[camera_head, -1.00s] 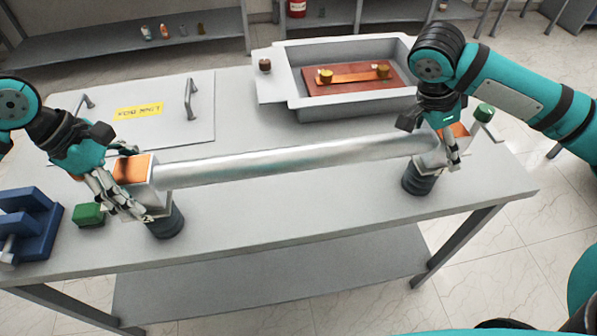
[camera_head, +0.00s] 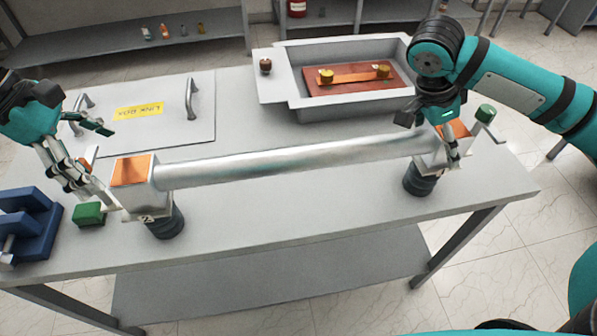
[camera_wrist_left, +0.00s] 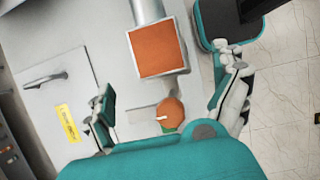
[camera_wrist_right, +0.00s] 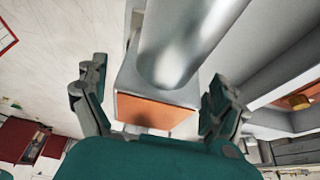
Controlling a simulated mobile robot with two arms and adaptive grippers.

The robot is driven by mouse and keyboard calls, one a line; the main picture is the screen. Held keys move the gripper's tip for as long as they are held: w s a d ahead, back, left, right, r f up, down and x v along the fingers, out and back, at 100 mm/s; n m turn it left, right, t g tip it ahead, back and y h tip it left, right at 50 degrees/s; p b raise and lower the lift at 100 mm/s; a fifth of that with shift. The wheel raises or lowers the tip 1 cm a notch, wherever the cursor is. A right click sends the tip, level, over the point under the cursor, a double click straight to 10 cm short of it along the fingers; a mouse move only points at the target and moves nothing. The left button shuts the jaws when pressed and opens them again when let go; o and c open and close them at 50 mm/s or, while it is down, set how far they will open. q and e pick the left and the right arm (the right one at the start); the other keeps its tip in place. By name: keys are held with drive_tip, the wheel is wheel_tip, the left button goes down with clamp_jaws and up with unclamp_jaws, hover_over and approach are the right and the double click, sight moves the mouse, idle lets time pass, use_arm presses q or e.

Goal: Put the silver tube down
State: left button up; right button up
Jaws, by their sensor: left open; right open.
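The silver tube (camera_head: 290,160) lies level across the table. It has a square end block with an orange face at each end. The left block (camera_head: 134,185) sits on a black round support (camera_head: 165,222), and the right block rests at another black support (camera_head: 420,180). My left gripper (camera_head: 100,165) is open and stands apart, left of the left block; the left wrist view shows the orange block face (camera_wrist_left: 157,48) ahead of its spread fingers. My right gripper (camera_head: 432,138) is open around the right block, whose orange face (camera_wrist_right: 155,110) lies between the fingers in the right wrist view.
A grey tray (camera_head: 300,92) with a brown board stands at the back. A lid with a yellow label (camera_head: 138,111) and two handles lies back left. A blue clamp-like object (camera_head: 28,225) and a green block (camera_head: 88,213) are at the left. The table's front strip is clear.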

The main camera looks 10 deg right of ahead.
drive_tip(key=v, duration=1)
drive_tip(key=shift+a+r, duration=0.2)
drive_tip(key=shift+r, duration=0.15)
